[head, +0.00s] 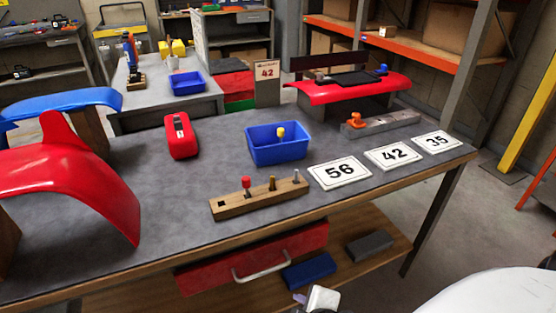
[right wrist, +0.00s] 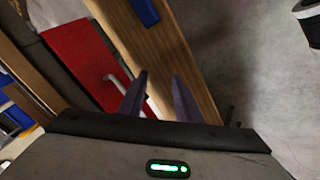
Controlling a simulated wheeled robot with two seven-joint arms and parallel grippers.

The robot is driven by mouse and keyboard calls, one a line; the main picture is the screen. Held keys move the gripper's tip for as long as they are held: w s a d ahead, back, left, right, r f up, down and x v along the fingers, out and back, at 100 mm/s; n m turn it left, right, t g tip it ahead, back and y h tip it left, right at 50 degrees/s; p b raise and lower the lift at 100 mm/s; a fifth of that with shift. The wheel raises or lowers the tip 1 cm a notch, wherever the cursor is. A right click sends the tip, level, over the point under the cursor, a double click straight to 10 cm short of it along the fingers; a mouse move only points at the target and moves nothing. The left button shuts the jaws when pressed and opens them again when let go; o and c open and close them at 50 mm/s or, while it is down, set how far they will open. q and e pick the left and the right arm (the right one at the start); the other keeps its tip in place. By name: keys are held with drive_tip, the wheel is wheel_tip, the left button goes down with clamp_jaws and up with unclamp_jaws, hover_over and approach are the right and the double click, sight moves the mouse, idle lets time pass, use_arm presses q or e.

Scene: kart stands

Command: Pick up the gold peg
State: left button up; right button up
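The gold peg (head: 272,183) stands upright in the middle of a wooden block (head: 232,207) near the front edge of the workbench. A red-topped peg (head: 246,186) stands to its left and a silver peg (head: 296,177) to its right. In the right wrist view my right gripper (right wrist: 160,76) is open with nothing between its fingers. It is over the lower shelf area, and no peg shows in that view. Part of my right arm shows at the bottom of the head view, below the bench top. My left gripper is not in view.
A blue bin (head: 262,155) holding a yellow piece stands behind the block. Number cards such as 56 (head: 340,172) lie to the right. A red panel (head: 80,190) is at the left.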

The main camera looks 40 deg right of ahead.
drive_tip(key=w+d+r+n+t+h, duration=0.2)
drive_tip(key=w+d+r+n+h, duration=0.2)
drive_tip(key=d+r+n, duration=0.25)
drive_tip(key=n+t+h+p, duration=0.2)
drive_tip(key=n+t, duration=0.5)
drive_tip(key=n, duration=0.9)
approach(273, 184)
drive_tip(key=shift+n, duration=0.25)
drive_tip(key=x, duration=0.5)
drive_tip(key=shift+a+r, duration=0.1)
drive_tip(key=shift+r, duration=0.15)
drive_tip(key=shift+f+x, duration=0.1)
drive_tip(key=shift+x, duration=1.35)
drive_tip(key=shift+f+x, duration=0.15)
drive_tip(key=shift+x, duration=1.3)
drive_tip(key=shift+s, duration=0.1)
clamp_jaws()
